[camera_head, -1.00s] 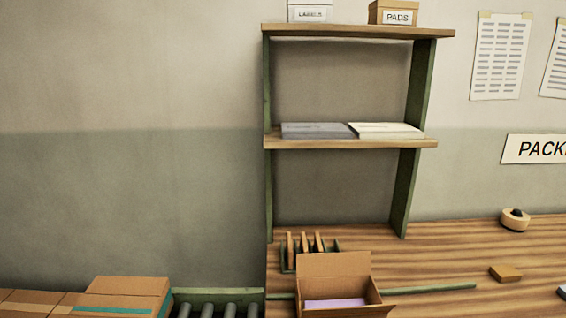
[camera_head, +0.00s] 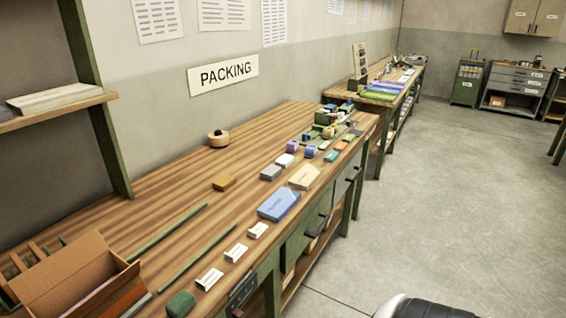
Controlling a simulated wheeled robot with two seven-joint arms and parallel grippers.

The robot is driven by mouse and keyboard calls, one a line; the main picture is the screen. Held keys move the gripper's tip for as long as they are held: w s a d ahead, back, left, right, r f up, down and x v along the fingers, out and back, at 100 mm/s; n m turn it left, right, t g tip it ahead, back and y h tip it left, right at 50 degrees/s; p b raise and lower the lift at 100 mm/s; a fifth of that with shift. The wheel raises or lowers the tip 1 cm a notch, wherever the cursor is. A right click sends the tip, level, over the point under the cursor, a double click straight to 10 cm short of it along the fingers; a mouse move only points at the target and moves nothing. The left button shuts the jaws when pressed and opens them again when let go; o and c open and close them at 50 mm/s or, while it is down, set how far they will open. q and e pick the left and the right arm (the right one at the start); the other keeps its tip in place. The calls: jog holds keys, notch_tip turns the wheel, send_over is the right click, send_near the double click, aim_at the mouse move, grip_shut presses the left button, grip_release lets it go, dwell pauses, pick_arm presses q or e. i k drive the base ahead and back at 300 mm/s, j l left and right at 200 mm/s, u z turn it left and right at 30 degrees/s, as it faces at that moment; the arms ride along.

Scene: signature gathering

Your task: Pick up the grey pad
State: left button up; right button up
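The grey pad is not visible now at the shelf; only the white pad (camera_head: 62,98) shows on the middle shelf board (camera_head: 50,117) at the left edge. A small grey block (camera_head: 271,173) lies on the packing bench, but I cannot tell whether it is a pad. A blue pad or packet (camera_head: 279,205) and a cream one (camera_head: 305,177) lie near the bench's front edge.
A second bench stands behind. Grey floor (camera_head: 440,200) is clear at right.

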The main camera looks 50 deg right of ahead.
aim_at(271, 172)
jog(key=z, duration=1.6)
jog(key=i+l+z, duration=0.15)
jog(key=k+l, duration=0.05)
jog(key=l, duration=0.05)
